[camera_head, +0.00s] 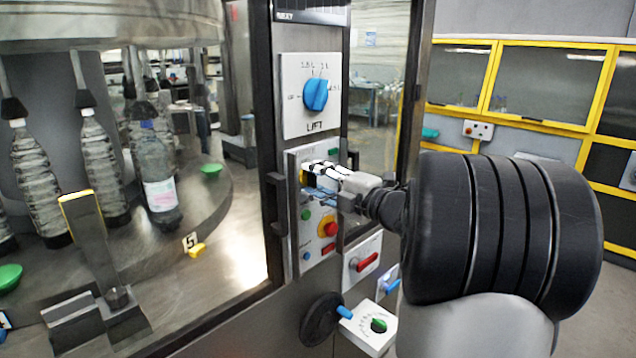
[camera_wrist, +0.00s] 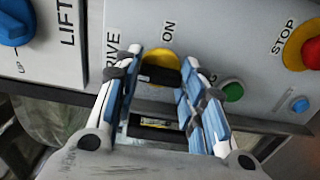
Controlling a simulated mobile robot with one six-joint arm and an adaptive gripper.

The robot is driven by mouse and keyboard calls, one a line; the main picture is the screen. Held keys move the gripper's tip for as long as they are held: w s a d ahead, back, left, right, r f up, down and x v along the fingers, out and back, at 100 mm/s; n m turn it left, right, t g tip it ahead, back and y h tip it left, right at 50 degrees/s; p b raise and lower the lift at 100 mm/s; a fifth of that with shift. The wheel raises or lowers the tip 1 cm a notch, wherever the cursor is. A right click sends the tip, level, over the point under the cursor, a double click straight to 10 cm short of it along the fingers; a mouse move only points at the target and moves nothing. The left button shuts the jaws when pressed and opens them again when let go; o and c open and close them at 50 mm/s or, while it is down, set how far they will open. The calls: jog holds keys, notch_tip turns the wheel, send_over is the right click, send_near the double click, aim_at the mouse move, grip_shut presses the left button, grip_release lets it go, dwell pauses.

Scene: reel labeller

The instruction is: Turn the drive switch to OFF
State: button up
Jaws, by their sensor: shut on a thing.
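The drive switch (camera_wrist: 160,75) has a black handle on a yellow round base, on a grey panel with part of the word DRIVE and an ON mark. In the head view only a bit of its yellow base (camera_head: 304,177) shows behind my gripper (camera_head: 318,172). In the wrist view my gripper (camera_wrist: 160,78) has one finger at each end of the black handle and is shut on it. The handle lies crosswise between the fingertips, to the side of the ON mark. No OFF mark can be read, and the fingers cover part of the lettering.
A blue LIFT knob (camera_head: 316,95) sits above the switch. Below are a red stop button (camera_head: 327,229), a green button (camera_wrist: 232,91) and a red-handled switch (camera_head: 367,262). A black handwheel (camera_head: 320,318) juts out lower down. Glass with bottles behind it stands at left.

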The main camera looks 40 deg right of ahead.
jog(key=shift+n, duration=0.3)
jog(key=o, duration=0.8)
jog(key=shift+c, duration=0.2)
jog(key=s, duration=1.2)
jog(key=shift+d, duration=0.45)
